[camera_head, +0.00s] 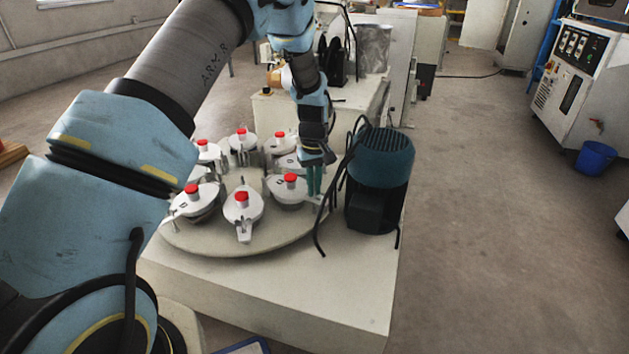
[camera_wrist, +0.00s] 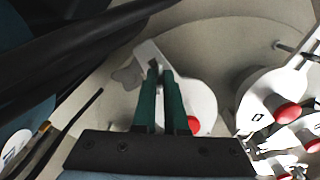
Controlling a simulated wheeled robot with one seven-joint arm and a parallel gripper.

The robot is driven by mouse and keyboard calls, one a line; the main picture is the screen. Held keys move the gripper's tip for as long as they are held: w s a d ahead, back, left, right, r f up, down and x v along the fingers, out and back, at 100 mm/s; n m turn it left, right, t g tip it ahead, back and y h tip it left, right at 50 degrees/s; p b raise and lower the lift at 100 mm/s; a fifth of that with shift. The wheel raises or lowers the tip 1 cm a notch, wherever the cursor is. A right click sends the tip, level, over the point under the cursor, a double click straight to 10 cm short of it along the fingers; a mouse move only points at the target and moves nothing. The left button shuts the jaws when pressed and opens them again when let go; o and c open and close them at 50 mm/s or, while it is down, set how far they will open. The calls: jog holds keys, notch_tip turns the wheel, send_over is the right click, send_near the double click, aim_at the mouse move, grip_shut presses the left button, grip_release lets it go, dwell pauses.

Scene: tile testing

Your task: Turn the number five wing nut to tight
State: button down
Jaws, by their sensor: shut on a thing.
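My gripper (camera_head: 314,192) reaches down at the right edge of the round table, its teal fingers beside a white lid (camera_head: 284,191) with a red knob (camera_head: 290,178). In the wrist view the fingers (camera_wrist: 162,72) are close together at the outer end of a white lid (camera_wrist: 203,101). A grey wing nut (camera_wrist: 127,76) shows just left of the fingertips, partly hidden by them. The fingers appear shut on it. The red knob (camera_wrist: 193,124) is partly behind the right finger. I cannot read a number on this lid.
Several similar lidded pots ring the round table (camera_head: 240,247), including one at the front (camera_head: 243,207). A teal motor (camera_head: 380,172) with black cables stands close right of my gripper. The right part of the bench (camera_head: 340,290) in front is bare.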

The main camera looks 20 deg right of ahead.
jog(key=m+p, duration=0.4)
jog(key=m, duration=0.1)
jog(key=shift+a+r+m, duration=0.15)
jog(key=shift+m, duration=0.15)
jog(key=m+p, duration=0.2)
jog(key=m, duration=0.3)
jog(key=shift+w, duration=0.1)
jog(key=shift+p, duration=0.3)
jog(key=c, duration=1)
grip_release()
jog(key=shift+o, duration=0.2)
notch_tip(320, 180, up, 10)
jog(key=p, duration=0.1)
jog(key=shift+r, duration=0.25)
